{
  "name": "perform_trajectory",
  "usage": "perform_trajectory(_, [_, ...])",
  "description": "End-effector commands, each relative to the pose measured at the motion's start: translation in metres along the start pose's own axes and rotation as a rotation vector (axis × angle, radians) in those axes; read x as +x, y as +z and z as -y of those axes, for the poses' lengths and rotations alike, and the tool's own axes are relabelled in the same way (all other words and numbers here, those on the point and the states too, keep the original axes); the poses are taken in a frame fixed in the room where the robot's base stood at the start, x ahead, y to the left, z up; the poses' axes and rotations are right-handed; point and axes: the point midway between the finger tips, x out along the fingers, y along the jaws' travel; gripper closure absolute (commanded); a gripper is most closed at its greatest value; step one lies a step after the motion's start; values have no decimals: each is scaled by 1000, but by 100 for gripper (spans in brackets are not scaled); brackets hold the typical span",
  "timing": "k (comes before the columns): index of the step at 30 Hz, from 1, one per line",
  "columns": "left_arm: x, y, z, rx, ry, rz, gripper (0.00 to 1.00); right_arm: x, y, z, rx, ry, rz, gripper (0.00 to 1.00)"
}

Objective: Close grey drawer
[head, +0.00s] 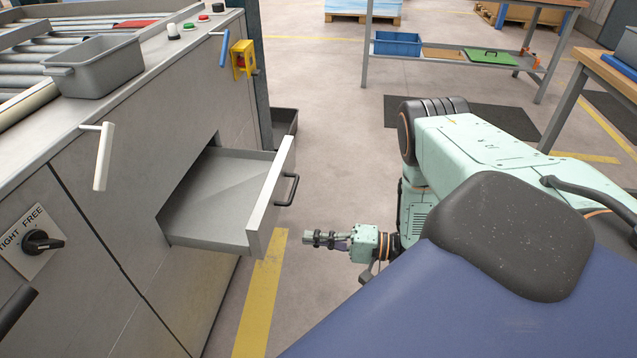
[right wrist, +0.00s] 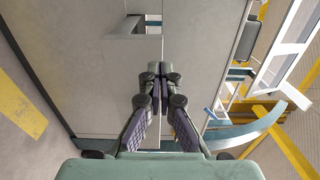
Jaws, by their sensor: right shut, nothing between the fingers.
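The grey drawer (head: 212,204) stands pulled out of the grey machine cabinet (head: 100,195) in the head view, and its inside looks empty. Its light front panel (head: 268,205) carries a dark bar handle (head: 290,189). My right gripper (head: 310,238) is to the right of the drawer front, apart from it, pointing left. Its fingers are shut with nothing between them; the right wrist view also shows the fingertips (right wrist: 157,72) together, in front of a grey surface. My left gripper is not in view.
A grey bin (head: 94,67) sits on the machine top beside rollers. A white lever (head: 102,155) and a rotary switch (head: 42,241) project from the cabinet. A dark bin (head: 284,122) stands behind the drawer. The floor right of the drawer is clear, with a yellow line (head: 260,300).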

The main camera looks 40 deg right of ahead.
Motion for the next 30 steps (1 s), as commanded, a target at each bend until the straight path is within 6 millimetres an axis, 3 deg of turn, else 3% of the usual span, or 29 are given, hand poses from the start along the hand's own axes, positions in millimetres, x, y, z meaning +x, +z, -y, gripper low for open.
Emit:
perform_trajectory(9, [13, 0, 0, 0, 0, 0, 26, 63, -1, -1, -1, -1, 6, 100])
perform_trajectory(15, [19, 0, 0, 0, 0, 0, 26, 89, -1, -1, -1, 0, 4, 100])
perform_trajectory(21, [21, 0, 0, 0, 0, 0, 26, 100, -1, 0, -1, 1, 3, 100])
perform_trajectory(30, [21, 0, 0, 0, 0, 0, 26, 100, -2, 0, -1, 1, 2, 100])
